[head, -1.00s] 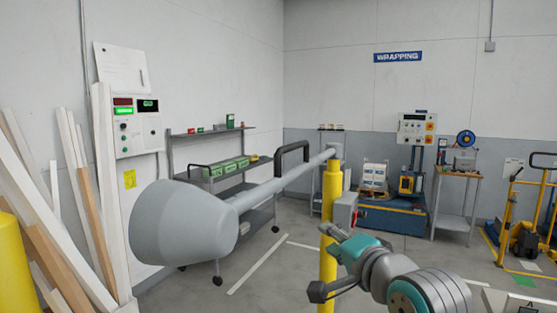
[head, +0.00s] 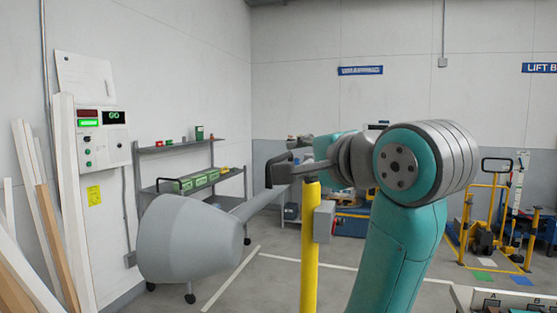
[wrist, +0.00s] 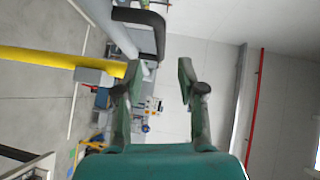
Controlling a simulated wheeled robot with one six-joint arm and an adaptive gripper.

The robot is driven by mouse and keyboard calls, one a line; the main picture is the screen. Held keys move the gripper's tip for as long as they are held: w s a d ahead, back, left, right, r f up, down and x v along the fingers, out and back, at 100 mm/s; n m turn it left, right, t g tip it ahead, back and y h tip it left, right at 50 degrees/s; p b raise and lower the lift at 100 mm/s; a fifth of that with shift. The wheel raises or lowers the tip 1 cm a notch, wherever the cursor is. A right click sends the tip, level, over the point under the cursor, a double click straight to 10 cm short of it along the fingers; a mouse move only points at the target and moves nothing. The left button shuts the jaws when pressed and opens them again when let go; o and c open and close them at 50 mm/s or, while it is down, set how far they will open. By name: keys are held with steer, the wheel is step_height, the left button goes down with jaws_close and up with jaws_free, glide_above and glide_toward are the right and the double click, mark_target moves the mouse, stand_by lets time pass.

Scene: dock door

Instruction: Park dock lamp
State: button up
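The dock lamp has a grey cone-shaped head (head: 185,240) at the left in the head view. Its grey arm (head: 255,204) runs to the top of a yellow post (head: 309,250). A black loop handle (head: 271,170) stands up from the lamp arm; it also shows at the top of the wrist view (wrist: 158,35). My gripper (wrist: 158,68) is open and empty in the wrist view, with the handle beyond its fingertips and toward the left finger. In the head view my arm hides part of the lamp arm, and the fingertips are hard to make out near the handle.
A grey box (head: 324,221) is on the yellow post. A control panel (head: 101,138) with a green "GO" display is on the left wall, near leaning boards (head: 75,210). A shelf cart (head: 192,200) stands behind the lamp. Pallet jacks (head: 485,225) stand at the right.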

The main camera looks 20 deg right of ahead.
mark_target(283, 160)
steer(key=w, duration=0.5)
steer(key=w+a+f, duration=0.1)
steer(key=w, duration=0.2)
steer(key=shift+w+a+f, duration=0.1)
steer(key=shift+w, duration=0.05)
jaws_close()
